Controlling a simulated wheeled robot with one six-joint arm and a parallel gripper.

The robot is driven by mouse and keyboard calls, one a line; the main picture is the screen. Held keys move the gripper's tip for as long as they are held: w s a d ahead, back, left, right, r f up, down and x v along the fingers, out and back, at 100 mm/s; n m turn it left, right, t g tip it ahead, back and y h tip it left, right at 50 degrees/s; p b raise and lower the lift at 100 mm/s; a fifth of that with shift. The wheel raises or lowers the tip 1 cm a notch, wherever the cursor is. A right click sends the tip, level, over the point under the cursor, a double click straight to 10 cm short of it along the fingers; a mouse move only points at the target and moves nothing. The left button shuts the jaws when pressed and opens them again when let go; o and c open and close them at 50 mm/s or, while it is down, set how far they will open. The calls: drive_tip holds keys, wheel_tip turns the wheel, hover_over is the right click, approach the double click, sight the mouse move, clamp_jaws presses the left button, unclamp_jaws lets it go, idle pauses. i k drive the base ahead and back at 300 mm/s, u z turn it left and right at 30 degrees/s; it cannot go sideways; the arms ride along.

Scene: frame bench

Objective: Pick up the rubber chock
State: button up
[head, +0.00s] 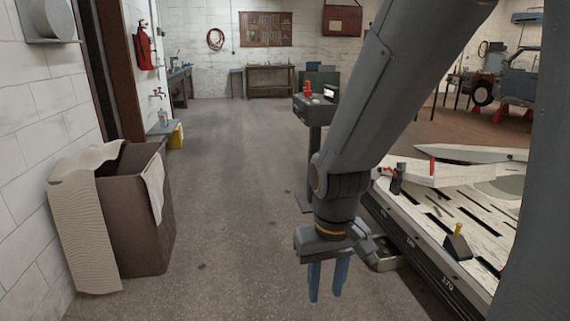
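My gripper (327,283) hangs over the floor in the middle of the head view, with its two blue fingers pointing down. The fingers are apart and I see only floor between them. A small black wedge-like block with a yellow upright part (457,243) stands on the pale slotted bench (440,222) to the right of my gripper. It looks like the rubber chock, but it is too small to be sure. My gripper is clear of it, left of the bench's edge.
A dark clamp-like tool (397,179) and pale panels lie on the bench. A brown bin (140,215) with draped sheets stands left. A console (316,112) stands behind my arm. The left-centre floor is clear.

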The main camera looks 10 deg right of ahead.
sight(456, 245)
drive_tip(key=z, duration=0.3)
drive_tip(key=i, duration=1.55)
drive_tip(key=z, duration=1.5)
drive_tip(key=i, duration=1.1)
drive_tip(key=z, duration=1)
drive_tip(key=i, duration=0.45)
drive_tip(key=z, duration=0.25)
